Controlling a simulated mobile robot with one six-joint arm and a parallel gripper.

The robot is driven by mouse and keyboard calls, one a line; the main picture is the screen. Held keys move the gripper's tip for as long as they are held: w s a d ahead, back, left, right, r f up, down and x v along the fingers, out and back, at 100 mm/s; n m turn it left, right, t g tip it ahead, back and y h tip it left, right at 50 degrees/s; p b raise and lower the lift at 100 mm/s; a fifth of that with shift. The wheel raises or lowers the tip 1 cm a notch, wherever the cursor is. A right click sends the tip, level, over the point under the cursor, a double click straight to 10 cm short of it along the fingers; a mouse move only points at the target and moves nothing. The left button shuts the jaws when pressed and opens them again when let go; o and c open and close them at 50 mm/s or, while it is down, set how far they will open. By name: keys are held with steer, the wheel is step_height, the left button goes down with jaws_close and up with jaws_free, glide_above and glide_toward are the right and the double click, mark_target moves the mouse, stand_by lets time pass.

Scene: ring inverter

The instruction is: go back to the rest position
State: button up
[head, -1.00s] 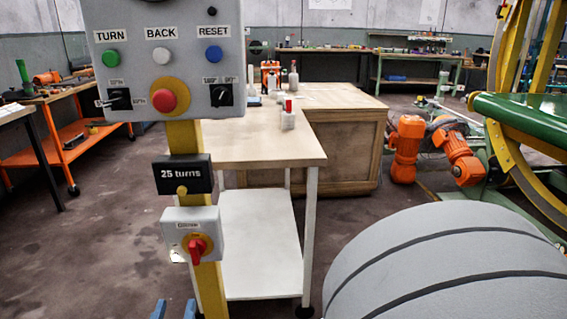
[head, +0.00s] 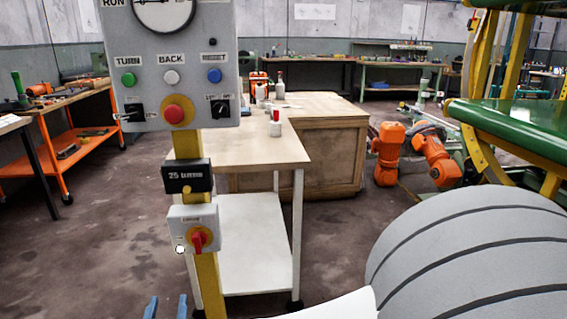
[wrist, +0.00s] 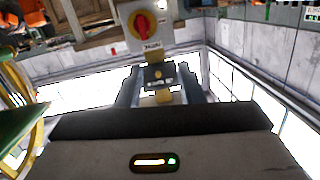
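My gripper (wrist: 160,74) shows in the wrist view, with its two grey-blue fingers apart and nothing held between them. Beyond the fingers are the small black plate (wrist: 159,76) and the grey box with the red rotary switch (wrist: 143,24), both seen upside down. The gripper looks apart from them. There the grey control panel (head: 205,55), the black plate (head: 187,177) and the red switch box (head: 194,229) sit on a yellow post (head: 208,285).
A wooden-topped table (head: 250,146) with a lower white shelf (head: 250,225) stands behind the post. A large grey banded rounded body (head: 470,250) fills the lower right.

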steer(key=w+d+r+n+g+y+p, duration=0.1)
steer(key=w+d+r+g+p, duration=0.2)
steer(key=w+d+r+p, duration=0.35)
steer(key=w+d+r+g+y+p, duration=0.1)
steer(key=w+d+r+g+p, duration=0.2)
steer(key=r+p, duration=0.6)
steer(key=s+d+r+g+h+p, duration=0.2)
steer(key=s+d+r+p, duration=0.1)
steer(key=d, duration=0.5)
steer(key=s+d+r+m+g+h+p, duration=0.1)
steer(key=s+d+r+g+h+p, duration=0.1)
steer(key=d, duration=0.6)
steer(key=s+d+r+m+g+h+p, duration=0.1)
steer(key=s+d+r+g+p, duration=0.2)
steer(key=s+d+p, duration=0.3)
steer(key=d+r+p, duration=0.1)
steer(key=d+p, duration=0.1)
steer(key=d, duration=0.1)
steer(key=shift+r+g+h, duration=0.35)
steer(key=shift+g+h, duration=0.05)
